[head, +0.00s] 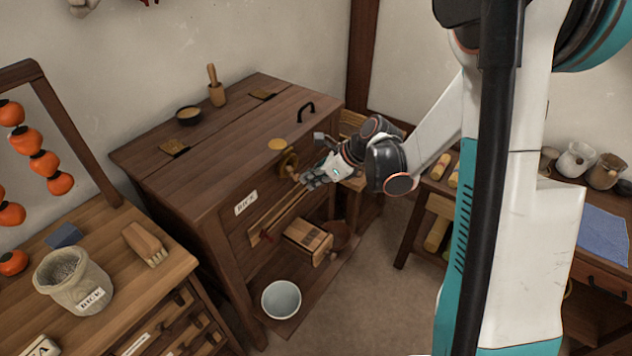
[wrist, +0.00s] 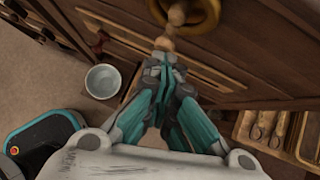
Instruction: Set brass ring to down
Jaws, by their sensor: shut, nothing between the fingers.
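The brass ring (head: 288,165) is on the front of the dark wooden chest, right of the RICE label. It also shows at the top of the wrist view (wrist: 205,14), with a pale wooden knob (wrist: 177,14) at it. My gripper (head: 312,179) is at the chest front, just right of the ring in the head view. In the wrist view my gripper (wrist: 164,62) has its fingers together, with the tips by a pale rounded wooden end (wrist: 164,43). I cannot tell whether they touch it. Nothing is held.
The chest (head: 235,145) has a small drawer (head: 307,238) sticking out below the ring. A white bowl (head: 281,299) stands on its low shelf. A table with a rice sack (head: 75,280) is at left. A side table with jars (head: 577,160) is at right. Floor between is clear.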

